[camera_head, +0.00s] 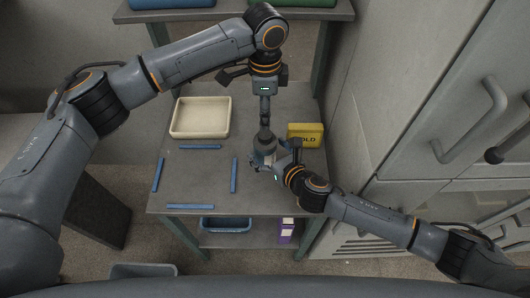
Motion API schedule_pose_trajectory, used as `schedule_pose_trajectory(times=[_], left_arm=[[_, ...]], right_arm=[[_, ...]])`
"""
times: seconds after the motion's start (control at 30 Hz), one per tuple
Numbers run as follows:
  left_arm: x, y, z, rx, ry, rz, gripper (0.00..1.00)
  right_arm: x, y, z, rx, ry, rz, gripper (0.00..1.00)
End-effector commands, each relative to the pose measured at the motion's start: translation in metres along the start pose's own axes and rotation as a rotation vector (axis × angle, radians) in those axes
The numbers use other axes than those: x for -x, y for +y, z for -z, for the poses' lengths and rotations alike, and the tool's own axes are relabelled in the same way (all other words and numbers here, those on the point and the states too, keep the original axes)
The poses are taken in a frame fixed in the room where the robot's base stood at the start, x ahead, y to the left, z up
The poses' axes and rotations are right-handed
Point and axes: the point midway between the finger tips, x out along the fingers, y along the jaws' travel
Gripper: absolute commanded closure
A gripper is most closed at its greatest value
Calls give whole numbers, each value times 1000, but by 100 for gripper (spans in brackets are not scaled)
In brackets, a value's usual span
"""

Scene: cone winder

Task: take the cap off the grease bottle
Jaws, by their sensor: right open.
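The grease bottle (264,144) appears as a small grey shape on the table, mostly covered by my two grippers. Its cap cannot be made out. My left gripper (265,126) comes down from the back of the table, its narrow fingers reaching the top of this shape. Its fingers show edge-on, so its hold cannot be told. My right gripper (257,160) is open and comes in from the right, its fingers beside the lower part of the bottle. Contact there cannot be told.
The grey table (205,172) carries a cream tray (201,117), several blue strips (234,175) and a yellow box (306,134) close to the right of the grippers. A blue bin (226,224) sits on the shelf below. Grey cabinets (425,85) stand at the right.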

Motion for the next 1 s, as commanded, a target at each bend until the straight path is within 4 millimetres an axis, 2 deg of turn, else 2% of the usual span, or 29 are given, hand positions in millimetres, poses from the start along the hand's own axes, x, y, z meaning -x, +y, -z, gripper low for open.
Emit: schedule_pose_trajectory(times=[0.2,0.5,0.9,0.93,1.0], left_arm=[[0,0,0,0,0,0,43],[0,0,0,0,0,0,43],[0,0,0,0,0,0,43],[0,0,0,0,0,0,43],[0,0,0,-4,0,0,43]], right_arm=[[-15,0,0,0,0,1,13],[-16,0,0,-1,0,0,13],[-16,0,0,-1,1,0,94],[-16,0,0,-1,1,0,100],[-16,0,0,-1,1,1,100]])
